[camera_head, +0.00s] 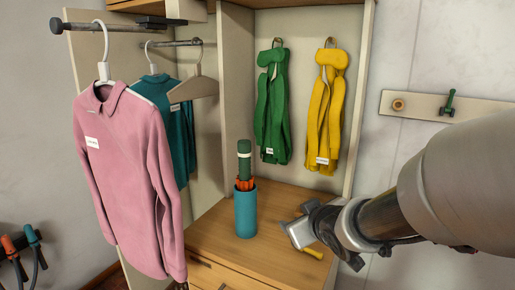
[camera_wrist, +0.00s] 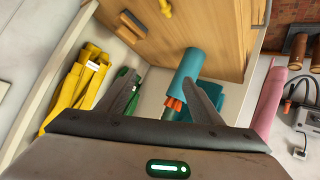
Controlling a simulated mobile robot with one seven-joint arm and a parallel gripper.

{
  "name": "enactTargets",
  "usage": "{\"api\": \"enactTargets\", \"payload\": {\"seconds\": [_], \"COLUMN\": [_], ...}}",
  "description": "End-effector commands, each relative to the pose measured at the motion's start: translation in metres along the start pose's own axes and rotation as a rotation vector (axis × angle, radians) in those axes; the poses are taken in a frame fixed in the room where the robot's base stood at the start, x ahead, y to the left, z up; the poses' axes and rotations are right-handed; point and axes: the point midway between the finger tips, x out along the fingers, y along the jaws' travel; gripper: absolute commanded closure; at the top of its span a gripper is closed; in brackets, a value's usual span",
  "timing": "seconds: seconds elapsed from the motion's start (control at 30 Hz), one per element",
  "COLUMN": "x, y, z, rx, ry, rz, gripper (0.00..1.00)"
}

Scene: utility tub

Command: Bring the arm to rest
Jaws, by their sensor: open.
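My gripper (camera_head: 298,220) is at the right end of my arm's reach into the wardrobe, above the wooden counter (camera_head: 215,235). In the wrist view its two fingers (camera_wrist: 166,98) stand wide apart with nothing between them that they touch. The blue cylinder holder (camera_head: 246,212) stands upright on the counter to the left of my gripper, apart from it. A dark green rolled item with an orange part (camera_head: 244,165) stands in the holder. The holder also shows beyond the fingers in the wrist view (camera_wrist: 187,68).
A pink shirt (camera_head: 125,170) and a teal shirt (camera_head: 172,115) hang at left; an empty hanger (camera_head: 195,88) is beside them. Green (camera_head: 272,110) and yellow (camera_head: 326,110) garments hang on the back panel. A yellow-handled item (camera_head: 313,253) lies below my gripper. A peg board (camera_head: 435,106) is on the right wall.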

Motion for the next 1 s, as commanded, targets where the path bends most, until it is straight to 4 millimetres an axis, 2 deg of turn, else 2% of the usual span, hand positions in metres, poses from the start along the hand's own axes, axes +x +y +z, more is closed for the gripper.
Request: {"api": "enactTargets", "payload": {"seconds": [0.03, 0.1, 0.2, 0.37, 0.6, 0.63, 0.7, 1.0], "x": [-0.028, -0.062, -0.104, -0.158, -0.225, -0.233, -0.242, -0.278], "y": [0.016, 0.026, 0.026, 0.007, -0.037, -0.039, -0.03, -0.008], "z": [0.004, 0.018, 0.039, 0.064, 0.091, 0.088, 0.069, 0.014], "rx": [0.048, 0.127, 0.225, 0.348, 0.481, 0.489, 0.485, 0.483], "ry": [-0.059, -0.154, -0.264, -0.388, -0.524, -0.536, -0.538, -0.537], "rz": [0.057, 0.104, 0.126, 0.107, 0.016, 0.006, 0.009, 0.011], "gripper": [0.4, 0.4, 0.4, 0.4, 0.4, 0.4, 0.4, 0.4]}}
